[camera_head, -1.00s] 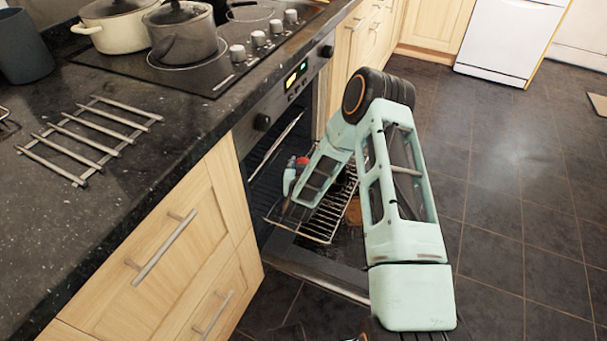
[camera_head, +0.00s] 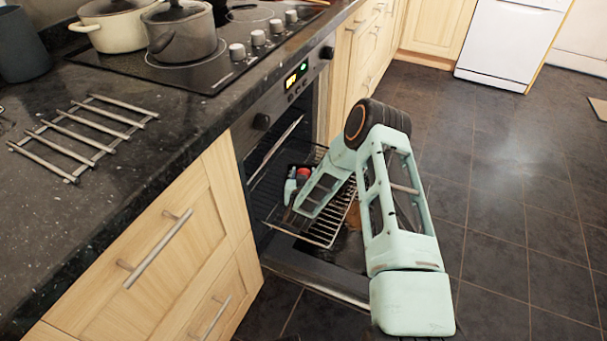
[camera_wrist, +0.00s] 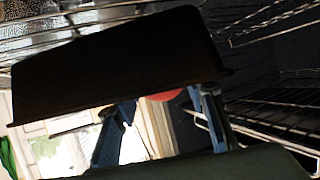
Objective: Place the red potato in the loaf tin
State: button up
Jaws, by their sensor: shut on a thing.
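The red potato shows as a small red patch (camera_wrist: 164,95) between the blue-grey fingers of my gripper (camera_wrist: 160,103) in the wrist view. The gripper is shut on it. A large dark shape with a straight lower edge, apparently the loaf tin (camera_wrist: 115,62), hides the fingertips and most of the potato. I cannot tell whether the potato touches it. In the head view, my gripper is inside the oven, above the wire rack, largely hidden by my arm. A red spot (camera_head: 303,172) with something dark around it shows there.
The oven's wire rack (camera_head: 322,232) is pulled out over the lowered oven door (camera_head: 318,287). More rack wires (camera_wrist: 275,110) show close by in the wrist view. The worktop (camera_head: 90,220) and drawers lie left of the oven. The tiled floor (camera_head: 500,230) at right is clear.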

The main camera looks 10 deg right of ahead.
jog(key=shift+f+b, duration=0.3)
jog(key=shift+f, duration=0.1)
jog(key=o, duration=0.9)
jog(key=shift+r+p, duration=0.5)
jog(key=p+v, duration=0.3)
jog(key=v, duration=0.9)
jog(key=shift+r+p, duration=0.25)
jog(key=shift+p, duration=0.05)
jog(key=shift+w, duration=0.1)
